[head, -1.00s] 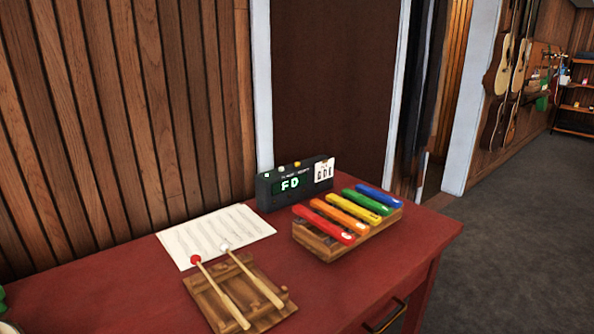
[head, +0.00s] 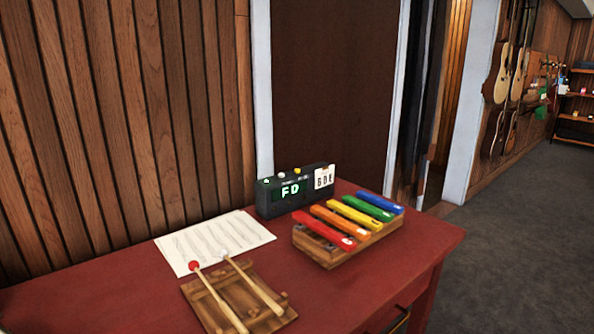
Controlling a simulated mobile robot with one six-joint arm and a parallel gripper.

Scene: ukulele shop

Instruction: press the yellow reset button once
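A dark box (head: 267,205) with a lit green display reading "FD" stands at the back of the red table, near the wall. Small buttons sit along its top edge. The yellow button (head: 297,170) is one of them, near the middle, and very small in this view. A white card with dark letters is on the right part of the box's front. My gripper is not in view, and nothing covers the box's front or top.
A chime with several coloured bars (head: 352,224) stands right of and in front of the box. A printed sheet (head: 215,240) lies to its left. Two mallets rest on a wooden rack (head: 238,300) in front. The red table's (head: 120,300) front left is clear.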

